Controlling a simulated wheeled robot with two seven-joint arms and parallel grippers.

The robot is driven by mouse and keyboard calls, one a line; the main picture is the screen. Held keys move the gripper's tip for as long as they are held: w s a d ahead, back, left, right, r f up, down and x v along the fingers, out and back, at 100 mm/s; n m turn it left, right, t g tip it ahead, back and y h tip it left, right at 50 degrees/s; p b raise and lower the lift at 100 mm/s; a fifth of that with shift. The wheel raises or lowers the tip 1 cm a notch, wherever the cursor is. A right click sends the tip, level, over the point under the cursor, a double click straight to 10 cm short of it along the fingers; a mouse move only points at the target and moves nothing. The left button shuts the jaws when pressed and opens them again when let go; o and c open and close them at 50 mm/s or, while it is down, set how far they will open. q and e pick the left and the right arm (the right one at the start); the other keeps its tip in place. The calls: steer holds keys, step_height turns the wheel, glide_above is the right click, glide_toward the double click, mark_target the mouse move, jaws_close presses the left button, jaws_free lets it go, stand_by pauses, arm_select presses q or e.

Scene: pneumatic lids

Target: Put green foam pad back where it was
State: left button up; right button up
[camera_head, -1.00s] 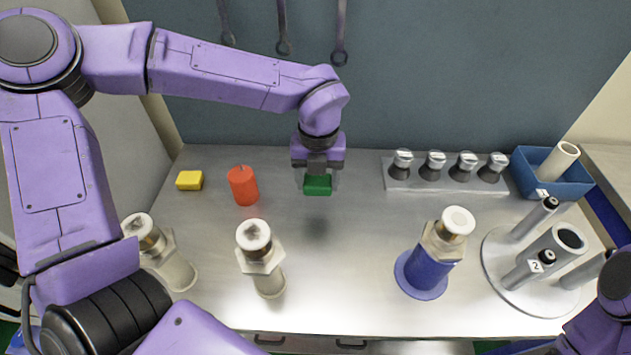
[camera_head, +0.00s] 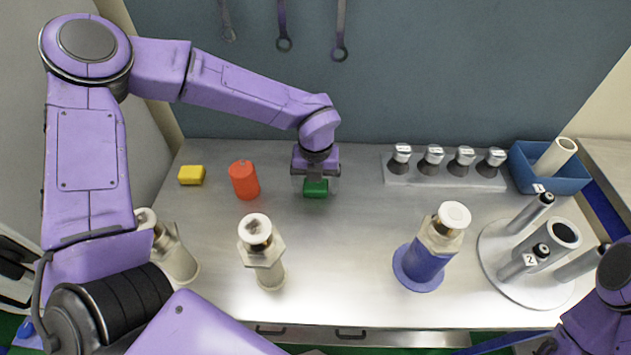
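The green foam pad (camera_head: 315,189) is at the back middle of the steel table. My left gripper (camera_head: 315,184) points down at it, with its fingers on either side of the pad. The gripper looks shut on the pad. The pad is at or just above the table surface; I cannot tell whether it touches. Only part of my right arm shows at the lower right edge; its gripper is out of the picture.
A red cylinder (camera_head: 244,180) and a yellow block (camera_head: 191,175) stand left of the pad. White cylinders (camera_head: 262,252) and a blue-based one (camera_head: 428,248) stand nearer. A rack of knobs (camera_head: 445,178), a blue bin (camera_head: 552,172) and a round stand (camera_head: 527,262) are right.

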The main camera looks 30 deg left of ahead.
mark_target(315, 186)
arm_select(q)
steer(key=shift+r, duration=0.35)
step_height(315, 186, up, 12)
steer(key=b, duration=0.1)
steer(key=shift+f, duration=0.15)
